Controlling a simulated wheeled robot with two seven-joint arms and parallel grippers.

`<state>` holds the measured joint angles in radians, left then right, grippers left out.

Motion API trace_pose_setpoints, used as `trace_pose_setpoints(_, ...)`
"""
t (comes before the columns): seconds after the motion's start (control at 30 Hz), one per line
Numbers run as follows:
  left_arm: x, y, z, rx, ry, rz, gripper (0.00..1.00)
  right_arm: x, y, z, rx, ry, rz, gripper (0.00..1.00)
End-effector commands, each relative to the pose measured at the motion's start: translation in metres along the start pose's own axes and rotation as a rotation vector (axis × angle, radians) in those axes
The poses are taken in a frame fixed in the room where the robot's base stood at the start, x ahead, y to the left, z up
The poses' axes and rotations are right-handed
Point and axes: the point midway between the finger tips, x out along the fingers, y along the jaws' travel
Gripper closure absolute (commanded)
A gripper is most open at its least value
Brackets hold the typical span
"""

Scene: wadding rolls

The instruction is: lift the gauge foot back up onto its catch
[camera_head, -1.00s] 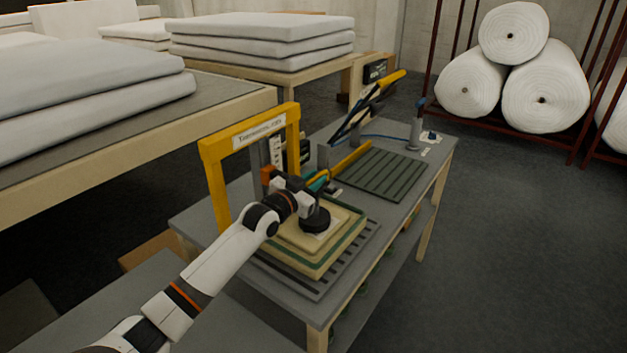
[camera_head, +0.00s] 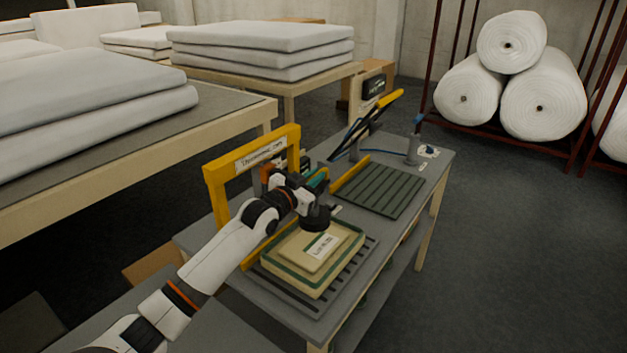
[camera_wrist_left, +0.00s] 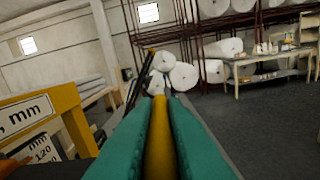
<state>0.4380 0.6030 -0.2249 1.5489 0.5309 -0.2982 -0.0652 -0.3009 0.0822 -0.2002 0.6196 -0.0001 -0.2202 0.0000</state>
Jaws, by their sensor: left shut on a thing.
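The yellow gauge frame (camera_head: 211,190) with a thickness label stands on the bench; part of its scale (camera_wrist_left: 42,150) shows in the left wrist view. My left gripper (camera_head: 318,182) is beside the frame, above the bench. Its green fingers are shut on a yellow bar (camera_wrist_left: 160,140), which looks like part of the gauge. A round black part (camera_head: 316,218) hangs below the gripper, above the wadding block; I cannot tell whether it is the gauge foot or part of my wrist. The catch is not clearly visible. My right gripper is not in view.
The cream, green-edged wadding block (camera_head: 292,268) lies on a slatted plate (camera_head: 350,272). A green ribbed mat (camera_head: 382,190) lies farther back on the bench (camera_head: 425,190). Stacked wadding sheets (camera_head: 262,50) and white rolls (camera_head: 545,92) stand beyond. The floor at right is clear.

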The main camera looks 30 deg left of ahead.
Motion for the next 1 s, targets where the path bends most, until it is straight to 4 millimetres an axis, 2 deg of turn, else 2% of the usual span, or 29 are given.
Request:
trace_pose_setpoints(0.03, 0.000, 0.002, 0.005, -0.001, -0.012, 0.003, 1.00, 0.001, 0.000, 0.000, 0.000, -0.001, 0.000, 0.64)
trace_pose_setpoints(0.2, 0.000, 0.002, 0.007, -0.002, -0.016, 0.004, 1.00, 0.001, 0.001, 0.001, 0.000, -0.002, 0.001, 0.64)
trace_pose_setpoints(0.23, 0.001, 0.003, 0.007, -0.002, -0.017, 0.004, 0.83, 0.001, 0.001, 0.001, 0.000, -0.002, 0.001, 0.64)
trace_pose_setpoints(0.33, 0.001, 0.002, 0.006, -0.002, -0.016, 0.003, 0.67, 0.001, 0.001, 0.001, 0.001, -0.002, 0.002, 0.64)
trace_pose_setpoints(0.63, -0.001, 0.001, 0.003, -0.002, -0.011, 0.002, 0.67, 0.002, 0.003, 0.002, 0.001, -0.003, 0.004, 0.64)
trace_pose_setpoints(0.73, -0.007, 0.001, 0.002, -0.003, -0.010, 0.001, 0.67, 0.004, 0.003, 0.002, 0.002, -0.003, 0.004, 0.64)
trace_pose_setpoints(0.87, -0.026, 0.000, 0.000, 0.000, -0.009, 0.000, 0.67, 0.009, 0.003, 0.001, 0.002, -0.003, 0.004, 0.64)
trace_pose_setpoints(1.0, -0.058, 0.000, -0.001, 0.001, -0.009, 0.001, 0.67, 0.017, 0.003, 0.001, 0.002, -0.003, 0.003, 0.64)
